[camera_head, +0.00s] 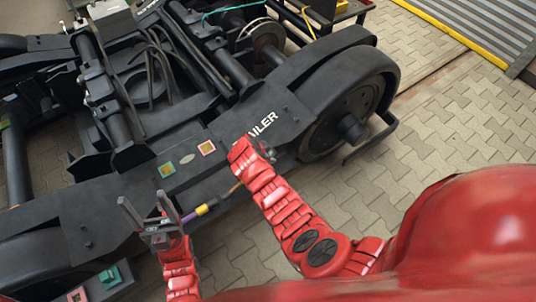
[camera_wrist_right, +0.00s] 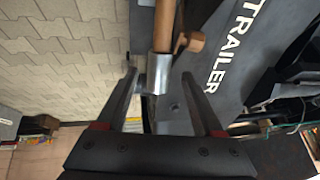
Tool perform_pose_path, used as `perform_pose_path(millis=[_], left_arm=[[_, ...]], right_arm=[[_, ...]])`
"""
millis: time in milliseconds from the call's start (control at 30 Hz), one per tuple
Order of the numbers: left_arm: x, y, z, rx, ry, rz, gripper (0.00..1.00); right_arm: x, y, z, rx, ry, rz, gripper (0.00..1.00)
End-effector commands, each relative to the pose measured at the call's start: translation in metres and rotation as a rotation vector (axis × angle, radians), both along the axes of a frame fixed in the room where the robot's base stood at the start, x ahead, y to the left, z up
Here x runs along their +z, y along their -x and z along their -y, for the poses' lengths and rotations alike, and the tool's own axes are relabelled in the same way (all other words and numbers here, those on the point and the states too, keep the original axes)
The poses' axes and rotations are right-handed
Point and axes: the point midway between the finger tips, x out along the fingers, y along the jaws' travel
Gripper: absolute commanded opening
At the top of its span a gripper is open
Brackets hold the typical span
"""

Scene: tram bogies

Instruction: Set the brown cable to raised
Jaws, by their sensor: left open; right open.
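The brown cable (camera_wrist_right: 163,25) shows in the right wrist view, ending in a silver metal sleeve (camera_wrist_right: 158,75). My right gripper (camera_wrist_right: 159,76) is open, with its fingertips on either side of the sleeve; I cannot tell whether they touch it. A short brown piece (camera_head: 236,187) shows at the side of the bogie frame in the head view, partly hidden by my right arm. My right gripper's fingers are mostly hidden there. My left gripper (camera_head: 144,200) is open and empty, its fingers pointing up near a purple and yellow sleeved part (camera_head: 203,209).
The dark bogie frame (camera_head: 190,160) with TRAILER lettering and a wheel (camera_head: 352,110) fills the left and centre. Paved floor (camera_head: 440,130) is clear at the right.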

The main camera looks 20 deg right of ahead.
Motion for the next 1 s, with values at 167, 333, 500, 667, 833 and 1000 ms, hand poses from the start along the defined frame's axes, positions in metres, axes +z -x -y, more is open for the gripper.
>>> perform_pose_path(millis=[167, 333, 500, 667, 833, 1000], left_arm=[[-0.004, 0.0, 0.0, 0.0, 0.0, 0.0, 0.72], [-0.009, 0.0, 0.0, 0.0, 0.0, 0.0, 0.72], [-0.016, 0.0, 0.0, 0.0, 0.0, 0.0, 0.72], [-0.024, 0.0, 0.0, 0.0, 0.0, 0.0, 0.72], [-0.017, 0.0, 0.0, 0.0, 0.0, -0.001, 0.72], [-0.008, 0.0, 0.0, 0.0, 0.0, 0.0, 0.72]], right_arm=[[0.016, 0.008, -0.009, 0.002, -0.002, 0.0, 0.69], [0.037, 0.016, -0.019, 0.003, -0.005, 0.004, 0.69], [0.061, 0.026, -0.03, 0.001, -0.004, 0.004, 0.69], [0.088, 0.037, -0.043, 0.002, -0.004, 0.004, 0.69], [0.121, 0.049, -0.055, 0.002, -0.004, 0.001, 0.69], [0.133, 0.055, -0.061, 0.002, -0.001, -0.002, 0.69]])
